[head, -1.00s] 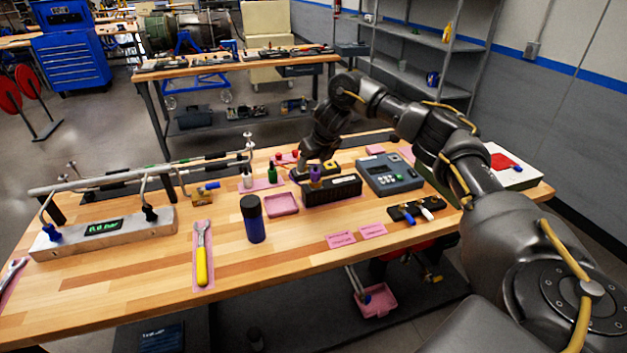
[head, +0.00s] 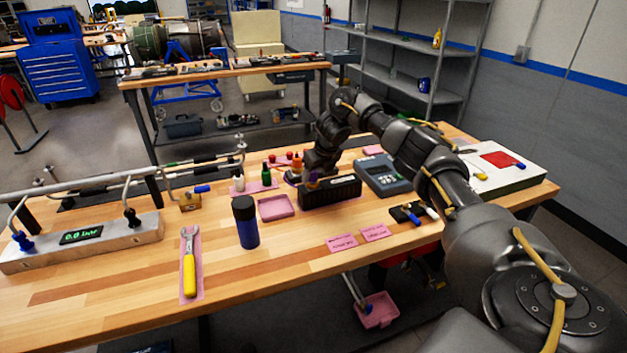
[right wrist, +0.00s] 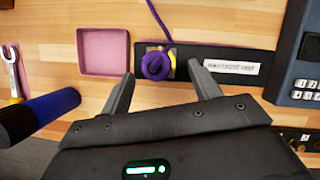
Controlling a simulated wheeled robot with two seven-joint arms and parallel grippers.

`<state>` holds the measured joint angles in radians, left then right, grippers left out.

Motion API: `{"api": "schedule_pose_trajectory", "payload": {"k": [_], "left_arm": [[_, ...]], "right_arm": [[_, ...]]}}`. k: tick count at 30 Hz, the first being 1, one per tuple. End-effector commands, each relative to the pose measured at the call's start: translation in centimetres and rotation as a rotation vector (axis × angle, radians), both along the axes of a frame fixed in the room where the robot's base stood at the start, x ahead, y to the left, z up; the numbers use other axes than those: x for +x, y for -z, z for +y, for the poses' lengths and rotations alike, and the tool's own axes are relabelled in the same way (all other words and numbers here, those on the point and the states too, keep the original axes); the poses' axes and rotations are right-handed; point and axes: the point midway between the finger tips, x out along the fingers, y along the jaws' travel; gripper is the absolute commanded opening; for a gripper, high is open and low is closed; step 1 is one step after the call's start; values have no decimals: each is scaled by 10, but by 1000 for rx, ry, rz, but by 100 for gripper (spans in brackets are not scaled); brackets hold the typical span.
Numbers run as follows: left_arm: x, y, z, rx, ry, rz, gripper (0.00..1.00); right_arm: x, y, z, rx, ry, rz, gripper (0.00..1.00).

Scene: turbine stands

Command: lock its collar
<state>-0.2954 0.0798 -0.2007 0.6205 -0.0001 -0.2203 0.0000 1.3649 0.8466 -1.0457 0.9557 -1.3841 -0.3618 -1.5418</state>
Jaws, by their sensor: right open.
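A round purple piece (right wrist: 157,66), which may be the collar, sits at the left part of a long black block (right wrist: 198,53) in the right wrist view. Brass-yellow parts show at its edges, and a purple cord (right wrist: 158,18) runs up behind it. My right gripper (right wrist: 161,82) is open, its two fingers apart to the left and right of the purple piece; I cannot tell whether they touch it. In the head view my right gripper (head: 313,180) is over the left end of the black block (head: 335,191) and mostly hides the purple piece. My left gripper is not in view.
A pink tray (head: 276,208), a dark blue cylinder (head: 246,222) and a yellow-handled wrench (head: 189,265) lie left of the block. A grey keypad device (head: 383,176) is close on its right. Small bottles (head: 266,174) stand behind.

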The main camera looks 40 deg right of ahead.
Motion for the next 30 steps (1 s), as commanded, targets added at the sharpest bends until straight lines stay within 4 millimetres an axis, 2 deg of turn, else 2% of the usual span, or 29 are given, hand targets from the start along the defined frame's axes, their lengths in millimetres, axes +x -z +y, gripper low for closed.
{"api": "schedule_pose_trajectory", "payload": {"k": [6, 17, 27, 30], "left_arm": [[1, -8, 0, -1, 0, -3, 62], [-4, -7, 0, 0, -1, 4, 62], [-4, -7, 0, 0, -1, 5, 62], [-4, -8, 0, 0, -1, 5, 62]], "right_arm": [[10, 21, 1, 0, 0, 2, 62], [12, 27, 0, -1, -2, 0, 62], [12, 27, 0, -1, -2, -1, 19], [12, 26, 0, -1, -1, -1, 17]]}}
